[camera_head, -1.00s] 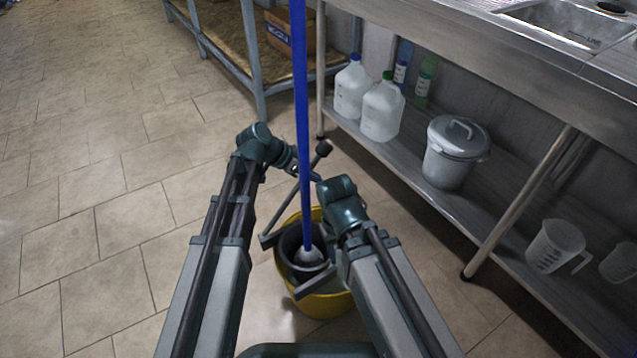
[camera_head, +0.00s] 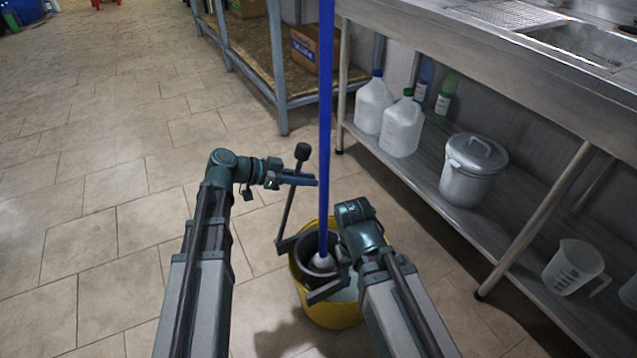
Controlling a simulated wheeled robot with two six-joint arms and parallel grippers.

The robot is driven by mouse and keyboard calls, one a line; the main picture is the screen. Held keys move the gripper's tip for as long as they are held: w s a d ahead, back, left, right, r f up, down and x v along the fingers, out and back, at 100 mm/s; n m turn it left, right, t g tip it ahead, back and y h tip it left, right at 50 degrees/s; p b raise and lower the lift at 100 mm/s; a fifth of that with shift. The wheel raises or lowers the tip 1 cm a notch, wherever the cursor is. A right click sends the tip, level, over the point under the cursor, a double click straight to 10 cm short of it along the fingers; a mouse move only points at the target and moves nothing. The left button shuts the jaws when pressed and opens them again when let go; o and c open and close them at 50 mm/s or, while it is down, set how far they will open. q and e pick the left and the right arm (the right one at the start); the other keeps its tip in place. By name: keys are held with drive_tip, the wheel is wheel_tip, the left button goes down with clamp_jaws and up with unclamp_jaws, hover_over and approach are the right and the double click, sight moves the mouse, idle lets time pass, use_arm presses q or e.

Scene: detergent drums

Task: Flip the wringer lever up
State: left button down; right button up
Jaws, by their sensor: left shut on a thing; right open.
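A yellow mop bucket (camera_head: 333,316) stands on the floor with a dark grey wringer (camera_head: 312,243) in its top. The wringer lever (camera_head: 288,212) is a thin dark bar with a black knob (camera_head: 302,152), rising steeply from the wringer's left side and leaning slightly right. My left gripper (camera_head: 296,179) is shut on the lever just below the knob. A mop with a blue handle (camera_head: 326,110) stands in the wringer, its pale head (camera_head: 323,262) low inside. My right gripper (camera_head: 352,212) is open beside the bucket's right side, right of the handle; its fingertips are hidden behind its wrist.
A steel sink bench (camera_head: 540,75) runs along the right. Its lower shelf holds white jugs (camera_head: 402,128), a lidded metal pot (camera_head: 472,172) and a measuring jug (camera_head: 572,268). A rack (camera_head: 280,85) with cardboard boxes stands behind.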

use_arm(q)
drive_tip(key=s+a+r+t+h+b, duration=0.2)
drive_tip(key=s+a+h+b, duration=0.2)
drive_tip(key=a, duration=0.4)
drive_tip(key=shift+s+m+b, duration=0.4)
drive_tip(key=shift+s+b, duration=0.35)
drive_tip(key=shift+b, duration=0.2)
use_arm(e)
wheel_tip(320, 180, down, 7)
drive_tip(key=shift+r, duration=0.2)
use_arm(q)
drive_tip(key=c, duration=0.8)
unclamp_jaws()
drive_tip(key=shift+a, duration=0.2)
use_arm(e)
drive_tip(key=shift+r+p, duration=0.3)
use_arm(q)
drive_tip(key=v, duration=1.3)
drive_tip(key=shift+s+a+f, duration=0.1)
drive_tip(key=shift+s+a, duration=0.05)
drive_tip(key=shift+a, duration=0.1)
